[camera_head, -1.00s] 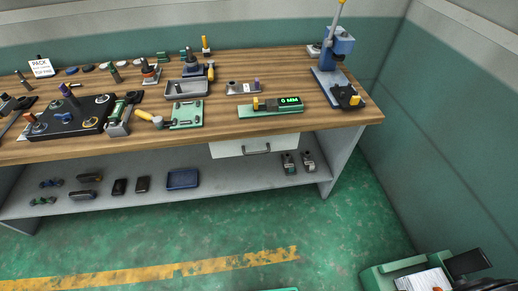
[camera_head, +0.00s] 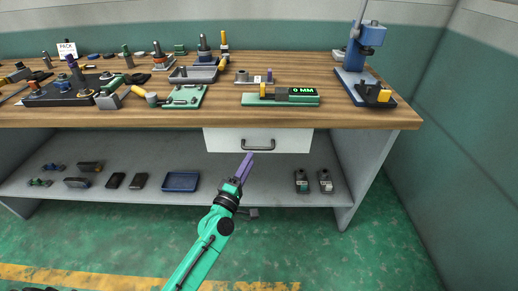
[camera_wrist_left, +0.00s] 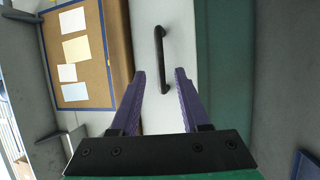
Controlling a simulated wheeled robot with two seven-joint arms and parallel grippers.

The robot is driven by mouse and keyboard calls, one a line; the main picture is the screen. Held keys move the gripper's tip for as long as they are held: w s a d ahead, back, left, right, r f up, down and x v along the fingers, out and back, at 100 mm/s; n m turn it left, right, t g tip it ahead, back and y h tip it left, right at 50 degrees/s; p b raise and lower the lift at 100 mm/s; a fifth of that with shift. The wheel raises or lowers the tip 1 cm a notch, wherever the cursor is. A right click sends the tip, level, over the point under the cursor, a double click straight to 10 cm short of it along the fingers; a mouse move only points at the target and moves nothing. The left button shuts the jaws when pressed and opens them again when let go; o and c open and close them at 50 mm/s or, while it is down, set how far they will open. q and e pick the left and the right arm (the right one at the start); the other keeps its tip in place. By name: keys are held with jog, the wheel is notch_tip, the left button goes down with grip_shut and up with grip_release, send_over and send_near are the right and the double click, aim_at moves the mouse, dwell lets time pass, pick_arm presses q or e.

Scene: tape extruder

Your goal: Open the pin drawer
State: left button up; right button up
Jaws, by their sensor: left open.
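The pin drawer (camera_head: 225,140) is a white front under the right half of the workbench, and it looks shut. Its dark bar handle (camera_head: 258,147) sits in the middle of the front. My left gripper (camera_head: 249,156) comes up from below with purple fingers, just below the handle in the head view. In the left wrist view the gripper (camera_wrist_left: 160,73) is open, and the black handle (camera_wrist_left: 161,62) shows between and beyond the fingertips, running lengthwise between them. I see no contact with the handle. My right gripper is not in view.
The wooden bench top (camera_head: 225,117) above holds a green gauge (camera_head: 285,97) reading 0 MM and a blue press (camera_head: 362,70). The lower shelf (camera_head: 225,190) holds a blue tray (camera_head: 181,181) and several small parts. The green floor in front is clear.

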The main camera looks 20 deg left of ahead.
aim_at(257, 149)
pick_arm(q)
jog(key=x, duration=0.6)
jog(key=shift+w+d, duration=0.15)
jog(key=shift+w, duration=0.2)
grip_shut()
jog(key=shift+s, duration=0.1)
dwell(0.8)
